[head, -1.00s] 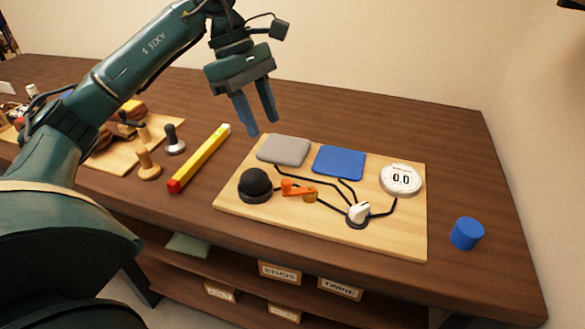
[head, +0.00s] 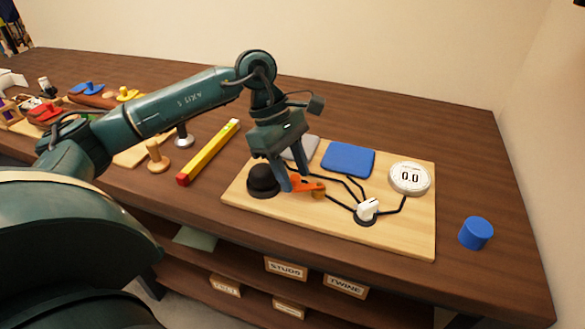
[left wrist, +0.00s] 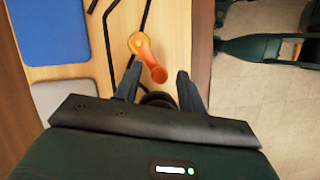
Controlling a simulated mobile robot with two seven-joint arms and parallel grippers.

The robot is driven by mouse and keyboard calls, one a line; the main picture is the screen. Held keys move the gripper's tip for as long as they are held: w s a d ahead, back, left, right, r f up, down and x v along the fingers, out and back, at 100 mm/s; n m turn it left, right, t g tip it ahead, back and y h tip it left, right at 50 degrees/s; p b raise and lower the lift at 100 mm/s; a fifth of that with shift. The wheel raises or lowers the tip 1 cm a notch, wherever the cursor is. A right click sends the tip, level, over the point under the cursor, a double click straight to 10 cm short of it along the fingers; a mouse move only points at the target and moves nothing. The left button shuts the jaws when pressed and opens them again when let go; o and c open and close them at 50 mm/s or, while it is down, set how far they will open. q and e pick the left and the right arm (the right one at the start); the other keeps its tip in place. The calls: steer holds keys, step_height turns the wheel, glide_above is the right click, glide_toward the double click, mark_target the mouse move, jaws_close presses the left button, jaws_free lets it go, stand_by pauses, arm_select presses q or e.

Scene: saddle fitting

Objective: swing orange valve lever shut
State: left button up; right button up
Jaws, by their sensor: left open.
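The orange valve lever (head: 312,187) sits on the light wooden board (head: 400,235), right of the black dome (head: 262,179). My left gripper (head: 291,188) is open and reaches down over the lever's left end, partly hiding it. In the left wrist view the lever (left wrist: 152,64) runs from its yellowish pivot (left wrist: 137,43) toward the gripper. Its free end lies between the two parted fingers (left wrist: 158,78). I cannot tell whether either finger touches it. My right gripper is not in view.
The board also bears a blue pad (head: 348,160), a grey pad (head: 303,147) partly behind the gripper, a white knob (head: 367,208) and a round gauge reading 0.0 (head: 410,178). A yellow-red level (head: 210,152) lies left; a blue cylinder (head: 476,233) stands right.

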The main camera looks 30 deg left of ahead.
arm_select(q)
steer(key=shift+c, duration=0.2)
jaws_close()
